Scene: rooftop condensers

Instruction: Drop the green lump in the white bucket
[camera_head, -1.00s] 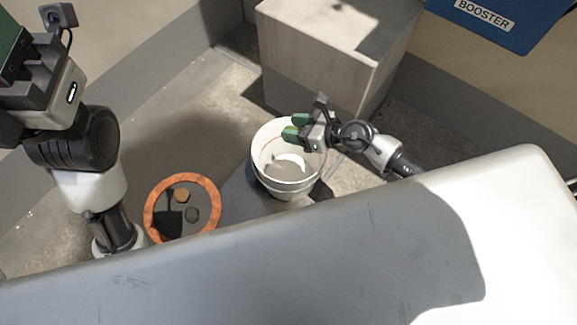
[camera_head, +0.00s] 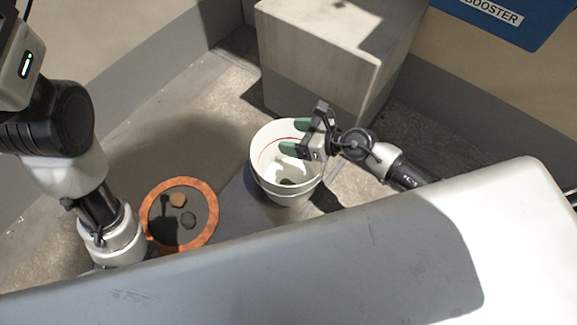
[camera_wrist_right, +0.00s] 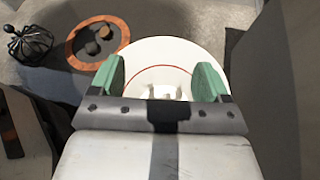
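The white bucket (camera_head: 262,181) stands upright on the floor in the middle of the head view; its rim also shows in the right wrist view (camera_wrist_right: 200,50). A small dark olive-green lump (camera_head: 286,182) lies inside it, at the bottom. My right gripper (camera_head: 296,136) is over the bucket, its green-padded fingers spread apart. In the right wrist view the gripper (camera_wrist_right: 161,82) has nothing between its fingers, with the bucket's inside beyond them. My left arm is at the left of the head view; its fingers are out of the picture.
An orange-rimmed round tray (camera_head: 205,235) lies left of the bucket, holding a brown lump (camera_head: 177,200) and a dark grey lump (camera_head: 189,221). A large grey block (camera_head: 315,75) stands behind the bucket. A blue BOOSTER box (camera_head: 510,20) is at the upper right.

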